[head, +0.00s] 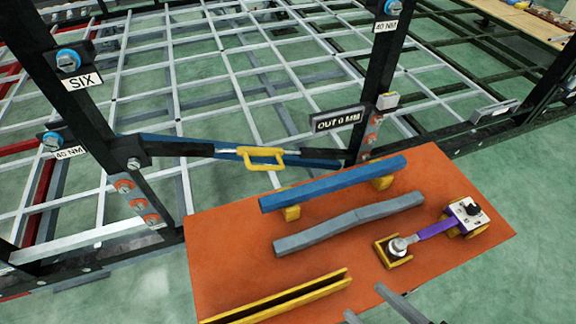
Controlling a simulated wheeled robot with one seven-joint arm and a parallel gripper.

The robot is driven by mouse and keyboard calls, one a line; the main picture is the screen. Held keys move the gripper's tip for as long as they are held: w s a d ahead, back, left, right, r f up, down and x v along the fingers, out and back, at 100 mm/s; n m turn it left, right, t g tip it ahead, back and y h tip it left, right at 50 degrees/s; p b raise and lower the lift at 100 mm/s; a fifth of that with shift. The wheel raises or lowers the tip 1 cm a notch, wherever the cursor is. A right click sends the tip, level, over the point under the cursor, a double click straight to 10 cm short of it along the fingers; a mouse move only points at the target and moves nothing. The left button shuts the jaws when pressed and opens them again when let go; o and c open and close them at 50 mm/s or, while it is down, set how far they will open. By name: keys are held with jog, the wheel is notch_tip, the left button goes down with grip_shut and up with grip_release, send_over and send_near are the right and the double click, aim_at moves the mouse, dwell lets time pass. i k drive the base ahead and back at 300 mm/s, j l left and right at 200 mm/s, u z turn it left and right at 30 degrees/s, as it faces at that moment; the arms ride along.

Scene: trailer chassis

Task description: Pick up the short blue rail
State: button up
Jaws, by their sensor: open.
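The short blue rail (335,183) lies across two yellow supports (381,183) on the orange board (230,262), running from lower left to upper right. Its top and near side show clear, with nothing gripping it. Two grey prongs at the bottom edge look like the fingers of my gripper (364,299). They stand apart, with nothing between them, nearer to me than the rail and well away from it. The rest of my gripper is out of the picture.
A grey kinked bar (348,222) lies just in front of the rail. A yellow channel (280,298) is at the front left. A purple-handled tool (436,229) rests in yellow holders at right. Black posts and a yellow-handled turnbuckle (261,158) stand behind the board.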

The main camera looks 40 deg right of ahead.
aim_at(272, 203)
jog(key=k+l+u, duration=0.2)
jog(key=l, duration=0.2)
jog(key=l+u, duration=0.2)
jog(key=l, duration=0.2)
jog(key=k+l+u, duration=0.2)
jog(key=l, duration=0.2)
jog(key=i, duration=0.05)
